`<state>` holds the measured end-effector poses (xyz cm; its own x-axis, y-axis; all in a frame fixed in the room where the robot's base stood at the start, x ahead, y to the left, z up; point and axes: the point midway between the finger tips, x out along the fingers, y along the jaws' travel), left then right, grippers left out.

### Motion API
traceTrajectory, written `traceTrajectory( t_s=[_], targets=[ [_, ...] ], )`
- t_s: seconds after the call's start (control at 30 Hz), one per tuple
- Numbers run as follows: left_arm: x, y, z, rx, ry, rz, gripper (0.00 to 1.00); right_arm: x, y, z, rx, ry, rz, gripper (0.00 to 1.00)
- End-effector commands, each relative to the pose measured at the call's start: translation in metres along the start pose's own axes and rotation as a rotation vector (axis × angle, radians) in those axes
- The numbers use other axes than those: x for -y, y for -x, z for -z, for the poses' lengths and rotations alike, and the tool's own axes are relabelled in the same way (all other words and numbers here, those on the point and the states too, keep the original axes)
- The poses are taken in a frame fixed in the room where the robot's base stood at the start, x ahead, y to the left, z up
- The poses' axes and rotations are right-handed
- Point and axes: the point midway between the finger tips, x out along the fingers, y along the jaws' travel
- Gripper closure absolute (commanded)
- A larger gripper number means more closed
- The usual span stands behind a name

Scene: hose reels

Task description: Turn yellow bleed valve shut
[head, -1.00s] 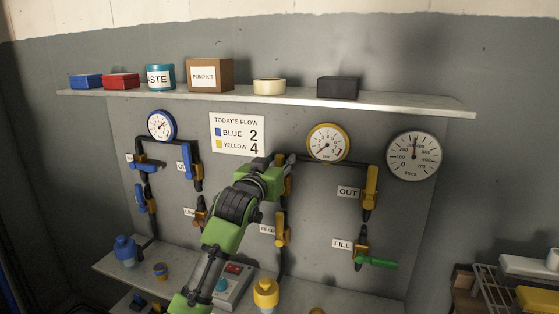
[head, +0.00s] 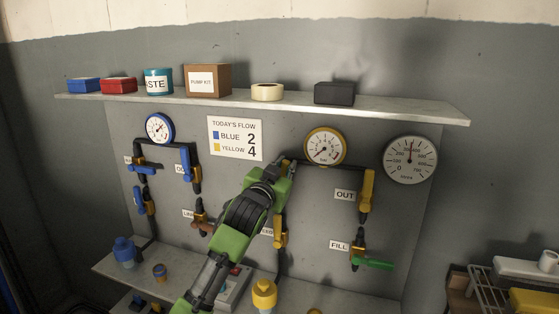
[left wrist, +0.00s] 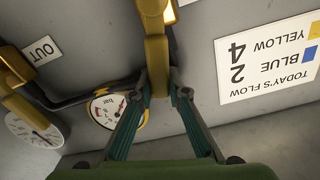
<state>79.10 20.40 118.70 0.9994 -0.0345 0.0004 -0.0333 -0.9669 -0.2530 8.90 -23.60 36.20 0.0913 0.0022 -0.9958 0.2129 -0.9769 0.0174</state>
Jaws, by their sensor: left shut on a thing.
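In the head view my left gripper (head: 286,172) is at the upper left corner of the yellow pipe circuit, left of and below the yellow-rimmed gauge (head: 325,147). The left wrist view, upside down, shows the fingers (left wrist: 158,92) closed on both sides of a yellow valve handle (left wrist: 157,62). The handle stands upright in that view, along the pipe. My arm hides most of this valve and its label in the head view, so I cannot read which valve it is. My right gripper is not in view.
Below are the yellow FEED valve (head: 280,232) and a yellow bottle (head: 264,294). The OUT valve (head: 367,190) and green-handled FILL valve (head: 373,264) are to the right. A sign (head: 235,138) reads BLUE 2, YELLOW 4. A shelf (head: 400,108) juts out above.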

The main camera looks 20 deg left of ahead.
Motion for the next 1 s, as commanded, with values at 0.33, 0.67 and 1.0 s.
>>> traceTrajectory(
  t_s=[0.33,0.67,1.0],
  targets=[
    [-0.029,0.0,-0.004,0.002,-0.332,-0.002,1.0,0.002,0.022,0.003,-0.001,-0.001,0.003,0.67],
    [-0.054,0.0,-0.019,0.003,-0.646,-0.002,1.0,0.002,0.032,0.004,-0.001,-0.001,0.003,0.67],
    [-0.074,0.0,-0.04,0.002,-0.964,-0.003,1.0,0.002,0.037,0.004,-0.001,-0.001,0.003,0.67]
  ],
)
